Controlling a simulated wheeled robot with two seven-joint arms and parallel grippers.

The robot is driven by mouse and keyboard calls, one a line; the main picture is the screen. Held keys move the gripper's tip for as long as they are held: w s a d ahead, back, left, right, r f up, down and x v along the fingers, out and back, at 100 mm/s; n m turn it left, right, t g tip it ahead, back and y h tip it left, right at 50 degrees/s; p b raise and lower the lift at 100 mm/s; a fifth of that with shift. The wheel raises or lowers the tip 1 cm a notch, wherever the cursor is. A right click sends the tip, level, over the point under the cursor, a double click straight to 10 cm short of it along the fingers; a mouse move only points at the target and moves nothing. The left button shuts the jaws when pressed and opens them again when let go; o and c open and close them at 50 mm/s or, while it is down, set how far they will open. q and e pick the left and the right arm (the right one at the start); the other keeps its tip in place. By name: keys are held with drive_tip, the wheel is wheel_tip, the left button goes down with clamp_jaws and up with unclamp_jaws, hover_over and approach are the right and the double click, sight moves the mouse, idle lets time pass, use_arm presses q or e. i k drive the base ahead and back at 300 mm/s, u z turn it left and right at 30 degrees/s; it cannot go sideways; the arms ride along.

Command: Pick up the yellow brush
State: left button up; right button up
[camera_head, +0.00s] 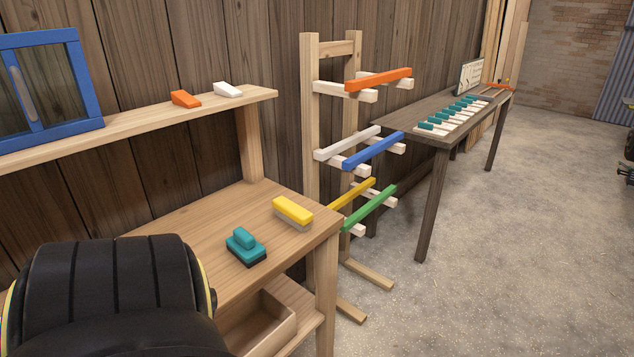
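The yellow brush (292,211) lies on the light wooden workbench (190,215), near its right end. It has a yellow block top and a greyish underside. A teal brush-like block (245,247) with a dark base lies to its left and nearer to me. A large black part of my own body fills the lower left and hides part of the bench. Neither of my grippers shows in this view.
A shelf (130,122) above the bench holds an orange wedge (185,99), a white wedge (228,90) and a blue-framed window (45,88). A wooden rack (309,130) with coloured bars stands close right of the bench.

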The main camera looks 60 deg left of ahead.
sight(299, 217)
drive_tip(key=u, duration=1.45)
